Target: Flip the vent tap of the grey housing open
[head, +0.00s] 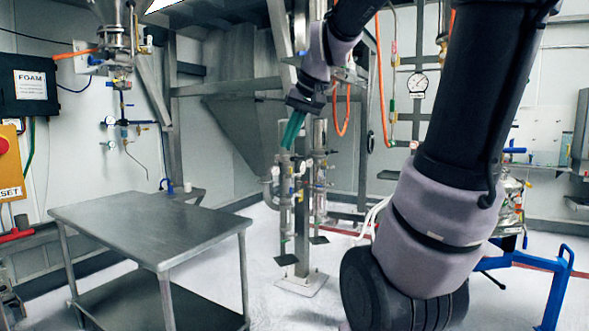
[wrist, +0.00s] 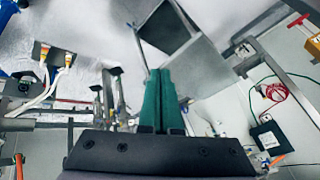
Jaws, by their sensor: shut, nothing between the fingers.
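Two upright steel housings stand side by side on a floor stand, the left one (head: 285,190) and the right one (head: 319,180). Small valves and coloured tap handles sit along them. I cannot tell which tap is the vent tap, or whether it is open. My gripper (head: 287,146) has green fingers, shut and empty, pointing down at the top of the left housing. I cannot tell whether they touch it. In the wrist view the shut fingers (wrist: 160,72) are at the middle, with slim metal parts just to their left.
A steel table (head: 150,225) with a bare top stands to the left of the housings. A blue frame (head: 555,285) is at the right. Orange hoses (head: 378,80) hang behind my arm. A black FOAM box (head: 30,85) and a yellow panel (head: 10,160) are at the left wall.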

